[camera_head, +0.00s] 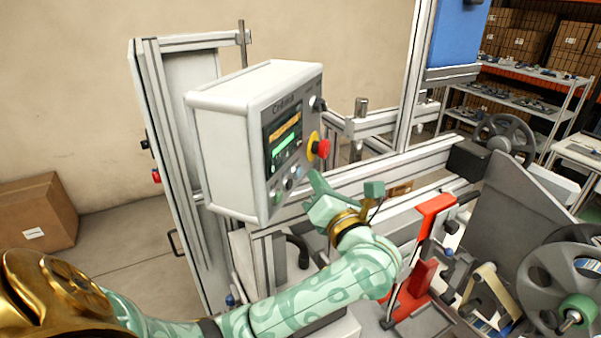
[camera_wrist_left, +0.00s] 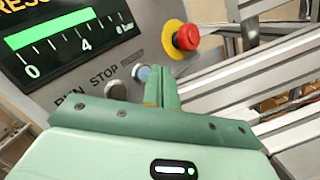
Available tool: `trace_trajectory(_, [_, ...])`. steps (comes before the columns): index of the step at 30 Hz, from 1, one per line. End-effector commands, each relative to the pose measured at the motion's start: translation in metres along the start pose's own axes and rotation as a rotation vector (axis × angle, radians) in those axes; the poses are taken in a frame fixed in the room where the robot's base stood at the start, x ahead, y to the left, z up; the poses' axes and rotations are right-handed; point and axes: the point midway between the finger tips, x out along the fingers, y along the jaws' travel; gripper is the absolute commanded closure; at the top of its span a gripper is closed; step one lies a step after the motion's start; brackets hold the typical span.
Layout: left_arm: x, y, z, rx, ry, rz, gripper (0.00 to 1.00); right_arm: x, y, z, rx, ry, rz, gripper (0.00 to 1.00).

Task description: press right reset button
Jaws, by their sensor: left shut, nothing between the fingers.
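A white control box (camera_head: 225,130) with a dark screen (camera_head: 283,140) carries a row of small buttons (camera_head: 288,184) low on its face. In the left wrist view, a pale button (camera_wrist_left: 116,90) and a blue button (camera_wrist_left: 141,73) sit by the printed words RUN and STOP. I cannot read a reset label. My left gripper (camera_head: 314,178) is shut and empty, just right of the button row. Its fingers also show in the left wrist view (camera_wrist_left: 163,70), beside the blue button and covering part of it. I cannot tell if they touch it. My right gripper is not in view.
A red emergency knob on a yellow base (camera_head: 319,147) juts from the panel, just above my left gripper. Metal frame rails (camera_head: 400,165) run behind the gripper. A red clamp (camera_head: 435,208) and a grey reel (camera_head: 565,280) stand to the right.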

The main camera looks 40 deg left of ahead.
Motion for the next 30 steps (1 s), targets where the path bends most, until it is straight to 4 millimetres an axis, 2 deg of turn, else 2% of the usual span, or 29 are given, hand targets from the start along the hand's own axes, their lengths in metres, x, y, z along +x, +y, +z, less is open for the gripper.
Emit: trace_trajectory(30, [0.0061, 0.0047, -0.0042, 0.000, 0.000, 0.000, 1.00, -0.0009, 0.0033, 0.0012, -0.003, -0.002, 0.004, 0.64])
